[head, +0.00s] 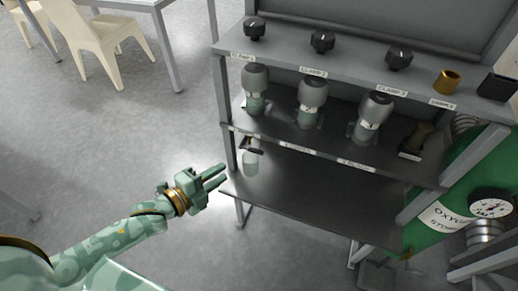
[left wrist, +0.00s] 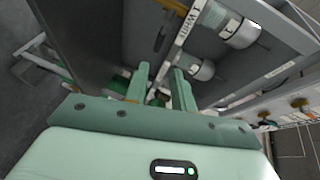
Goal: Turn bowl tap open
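My left gripper (head: 222,173) reaches in from the left in the head view, in front of the rack's left post. Its fingers are apart, with nothing between them. In the left wrist view the two green fingers (left wrist: 161,78) also stand apart, with a gap between them. A small black lever (head: 253,150) sits under the shelf's front edge, above a pale green glass vessel (head: 250,164). This may be the bowl tap; its label is too small to read. The gripper is left of it and apart from it. My right gripper is not in view.
Grey-capped bottles (head: 312,97) stand on the shelf below. The lower shelf (head: 310,196) is largely bare.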

